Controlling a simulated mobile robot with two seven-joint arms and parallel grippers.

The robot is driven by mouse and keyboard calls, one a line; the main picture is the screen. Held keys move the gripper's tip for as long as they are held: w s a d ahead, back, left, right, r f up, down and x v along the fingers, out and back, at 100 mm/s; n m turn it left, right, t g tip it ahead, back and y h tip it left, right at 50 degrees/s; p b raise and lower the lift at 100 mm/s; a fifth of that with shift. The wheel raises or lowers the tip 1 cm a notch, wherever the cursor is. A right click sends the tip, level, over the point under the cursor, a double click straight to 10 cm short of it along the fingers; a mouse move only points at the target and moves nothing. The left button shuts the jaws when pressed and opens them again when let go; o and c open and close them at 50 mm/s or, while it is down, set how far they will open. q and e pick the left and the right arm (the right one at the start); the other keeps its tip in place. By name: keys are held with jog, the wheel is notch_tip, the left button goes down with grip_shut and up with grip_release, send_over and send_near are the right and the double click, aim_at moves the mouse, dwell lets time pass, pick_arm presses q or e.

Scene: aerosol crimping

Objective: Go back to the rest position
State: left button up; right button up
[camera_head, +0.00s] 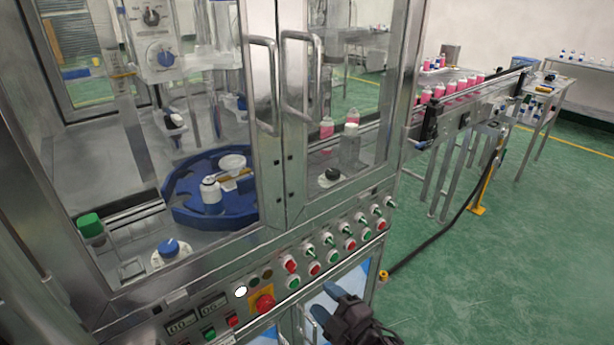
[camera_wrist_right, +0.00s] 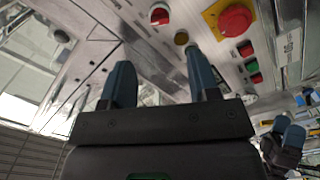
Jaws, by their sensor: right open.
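My right gripper (camera_head: 329,302) is low in the head view, just in front of the machine's lower doors and below the button panel. In the right wrist view its two blue fingers (camera_wrist_right: 158,78) stand apart with nothing between them, so it is open and empty. The fingers point toward the machine's front. My left gripper is not in the head view. A dark gripper with blue fingers (camera_wrist_right: 288,135), apparently my left one, shows small at the right of the right wrist view; its opening is unclear.
The crimping machine's control panel (camera_head: 225,305) carries several buttons and a red emergency button (camera_head: 264,303) on yellow. Behind glass doors with metal handles (camera_head: 262,85) is a blue rotary table (camera_head: 185,205) with a white can (camera_head: 211,195). Green floor (camera_head: 500,270) at right is mostly clear.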

jog(key=s+d+f+m+h, duration=0.2)
jog(key=s+d+m+h, duration=0.2)
jog(key=d+m+h, duration=0.55)
jog(key=s+d+f+m+g, duration=0.1)
jog(key=s+d+f+m, duration=0.1)
jog(key=s+d, duration=0.2)
jog(key=s+d+f+m+g+h, duration=0.1)
jog(key=s+d+f+m, duration=0.2)
jog(key=s, duration=0.4)
jog(key=s+d+f+m+g, duration=0.1)
jog(key=s+d+f+m, duration=0.2)
jog(key=s, duration=0.3)
jog(key=shift+d+f, duration=0.25)
jog(key=shift+d, duration=0.65)
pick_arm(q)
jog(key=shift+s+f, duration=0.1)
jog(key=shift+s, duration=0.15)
pick_arm(e)
jog(key=shift+s+m, duration=0.1)
jog(key=shift+m, duration=0.15)
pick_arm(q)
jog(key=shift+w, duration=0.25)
pick_arm(e)
jog(key=shift+c, duration=0.4)
